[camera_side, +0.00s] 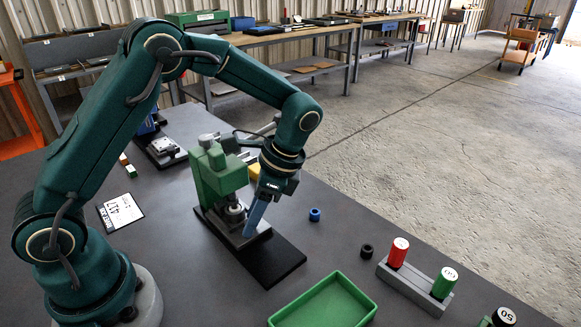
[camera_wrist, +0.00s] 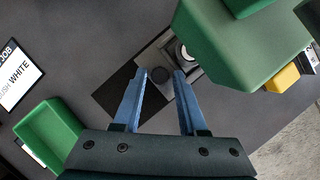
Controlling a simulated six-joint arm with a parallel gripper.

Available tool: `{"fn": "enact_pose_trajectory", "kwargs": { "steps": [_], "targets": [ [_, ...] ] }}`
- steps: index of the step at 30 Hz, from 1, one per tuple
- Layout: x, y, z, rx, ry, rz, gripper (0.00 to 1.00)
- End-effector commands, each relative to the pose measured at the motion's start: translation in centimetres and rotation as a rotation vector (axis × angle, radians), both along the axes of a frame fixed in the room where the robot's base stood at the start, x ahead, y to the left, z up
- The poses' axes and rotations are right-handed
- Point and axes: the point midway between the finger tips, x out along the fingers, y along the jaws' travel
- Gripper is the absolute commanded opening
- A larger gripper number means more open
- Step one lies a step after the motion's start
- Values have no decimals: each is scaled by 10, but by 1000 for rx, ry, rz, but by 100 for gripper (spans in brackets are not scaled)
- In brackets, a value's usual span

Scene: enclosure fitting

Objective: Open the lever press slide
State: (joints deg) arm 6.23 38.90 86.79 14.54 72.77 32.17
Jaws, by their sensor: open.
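The lever press (camera_side: 218,178) is a green machine on a dark base plate, in the middle of the table in the side view. Its green body also fills the upper right of the wrist view (camera_wrist: 235,55). A grey slide block (camera_side: 240,228) sits low at its front, partly hidden by my fingers. A round dark knob (camera_wrist: 160,75) shows between my fingertips in the wrist view. My gripper (camera_side: 258,215) points down at the press front; its blue fingers, seen in the wrist view (camera_wrist: 160,78), are open. I cannot tell whether they touch the knob.
A green tray (camera_side: 322,303) lies at the table's front. A grey rack (camera_side: 415,288) holds a red and a green cylinder. A job card (camera_side: 119,212) lies left of the press.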

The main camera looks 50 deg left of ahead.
Motion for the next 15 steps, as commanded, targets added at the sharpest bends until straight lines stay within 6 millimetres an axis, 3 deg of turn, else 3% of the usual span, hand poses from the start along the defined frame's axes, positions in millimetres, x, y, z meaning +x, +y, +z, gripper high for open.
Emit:
{"fn": "enact_pose_trajectory", "kwargs": {
  "steps": [7,8,11,15],
  "targets": [
    [-1,1,-2,0,0,0,42],
    [-1,1,-2,0,0,0,38],
    [0,0,-1,0,0,0,0],
    [0,0,-1,0,0,0,0]
  ]
}}
